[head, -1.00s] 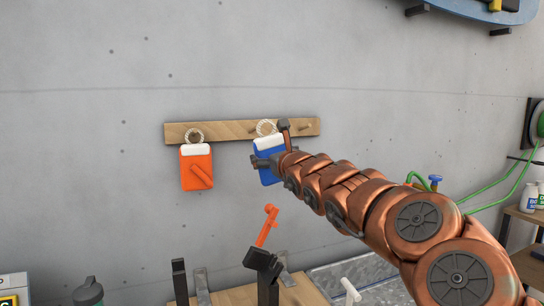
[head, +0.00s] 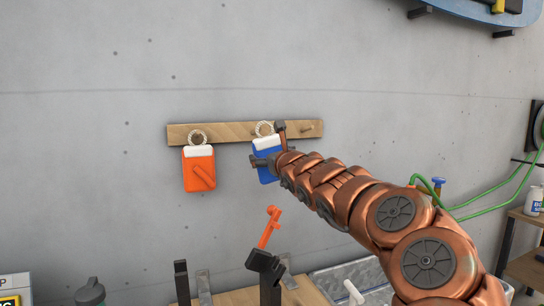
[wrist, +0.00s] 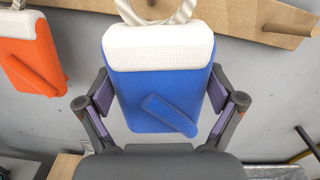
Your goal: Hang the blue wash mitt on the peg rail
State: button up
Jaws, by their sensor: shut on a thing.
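The blue wash mitt (head: 267,147), with a white cuff and a rope loop, hangs upright in my gripper (wrist: 165,98) in front of the wooden peg rail (head: 235,132). In the wrist view the fingers grip the blue mitt (wrist: 140,90) at both side edges. Its loop (head: 264,128) overlaps the rail at the middle. I cannot tell whether the loop is around a peg or only in front of it. A bare peg (head: 307,129) sticks out at the rail's right. An orange mitt (head: 199,168) hangs by its loop at the rail's left.
Below the rail, an orange tool (head: 268,227) stands in a black holder (head: 265,266) above a wooden bench. A grey bottle (head: 90,292) stands at lower left. A green hose (head: 490,198) runs at right. The wall around the rail is clear.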

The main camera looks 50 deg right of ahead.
jog(key=w+d+f, duration=0.2)
jog(key=w+d, duration=0.1)
jog(key=w, duration=0.3)
jog(key=shift+d+p, duration=0.15)
jog(key=shift+p, duration=0.15)
dwell(0.8)
dwell(0.5)
jog(key=o, duration=0.9)
jog(key=shift+o, duration=0.2)
jog(key=shift+s+r, duration=0.15)
